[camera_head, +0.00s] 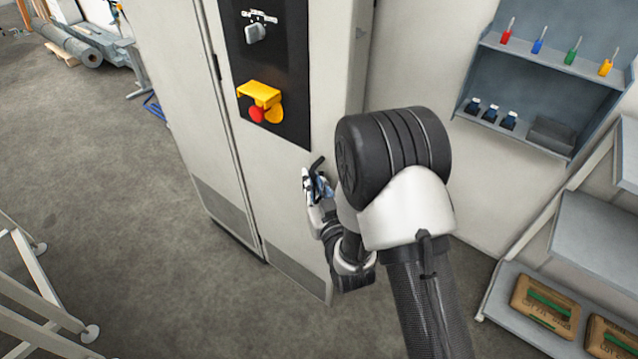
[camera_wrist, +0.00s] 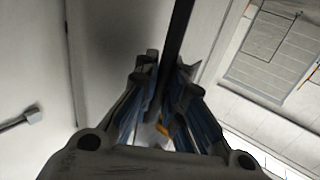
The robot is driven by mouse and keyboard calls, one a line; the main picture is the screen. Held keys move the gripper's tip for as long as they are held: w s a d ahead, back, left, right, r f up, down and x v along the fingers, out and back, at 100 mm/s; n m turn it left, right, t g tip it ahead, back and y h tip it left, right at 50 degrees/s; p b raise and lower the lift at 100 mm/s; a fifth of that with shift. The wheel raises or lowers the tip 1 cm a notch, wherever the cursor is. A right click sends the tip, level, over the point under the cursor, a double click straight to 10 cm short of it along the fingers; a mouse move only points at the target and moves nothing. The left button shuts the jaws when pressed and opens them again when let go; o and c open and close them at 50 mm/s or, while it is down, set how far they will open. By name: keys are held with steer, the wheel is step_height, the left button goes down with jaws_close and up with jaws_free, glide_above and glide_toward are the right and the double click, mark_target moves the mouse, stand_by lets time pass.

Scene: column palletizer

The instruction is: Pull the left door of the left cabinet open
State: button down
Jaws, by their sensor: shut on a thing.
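A tall light-grey cabinet (camera_head: 175,100) stands at the middle left of the head view, with a vertical seam down its front. The door panel (camera_head: 290,185) right of the seam carries a black control plate. A dark bar handle (camera_head: 317,163) sits near this panel's right edge. My gripper (camera_head: 318,188) is at that handle. In the wrist view the blue-padded fingers of my gripper (camera_wrist: 163,105) close on both sides of the dark handle bar (camera_wrist: 181,30). The panel looks flush with the cabinet front; I cannot tell whether a small gap shows. My arm hides part of the cabinet's right side.
The control plate (camera_head: 268,60) has a switch and a red button under a yellow guard (camera_head: 260,94). A tool shelf (camera_head: 550,65) and a rack with sacks (camera_head: 545,304) stand at the right. White railings (camera_head: 40,300) are at lower left. The floor (camera_head: 110,170) before the cabinet is clear.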

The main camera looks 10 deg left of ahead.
steer(key=shift+s+f, duration=0.25)
steer(key=shift+d, duration=0.1)
steer(key=c, duration=1.9)
jaws_free()
steer(key=shift+d+r, duration=0.1)
steer(key=shift+o, duration=1.2)
steer(key=shift+r, duration=0.1)
steer(key=shift+s, duration=0.1)
steer(key=v, duration=0.7)
steer(key=shift+s, duration=0.1)
